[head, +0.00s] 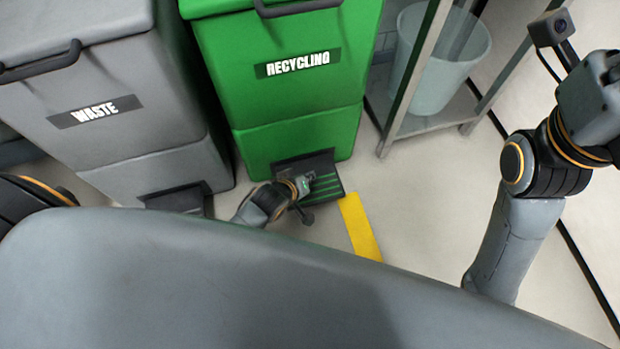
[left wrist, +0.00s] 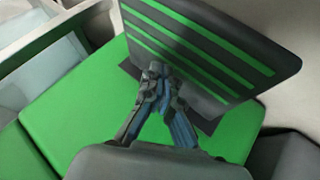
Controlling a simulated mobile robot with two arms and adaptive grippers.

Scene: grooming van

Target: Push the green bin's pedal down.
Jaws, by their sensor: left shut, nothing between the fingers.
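The green bin (head: 290,80), labelled RECYCLING, stands upright in the head view. Its pedal (head: 328,187), a dark plate with green stripes, sticks out at the foot of its front. My left gripper (head: 308,179) is at the pedal's left part, pointing at it. In the left wrist view the shut, empty fingertips (left wrist: 156,70) overlap the edge of the striped pedal (left wrist: 215,35), with the green bin's front (left wrist: 75,115) behind. I cannot tell whether the fingertips touch the pedal or how far it is pressed. My right gripper is out of view; only its arm shows.
A grey WASTE bin (head: 130,90) with its own dark pedal (head: 178,198) stands close on the left. A metal rack (head: 408,125) holding a pale bucket (head: 430,75) stands on the right. A yellow floor strip (head: 360,228) lies before the green bin. Floor on the right is clear.

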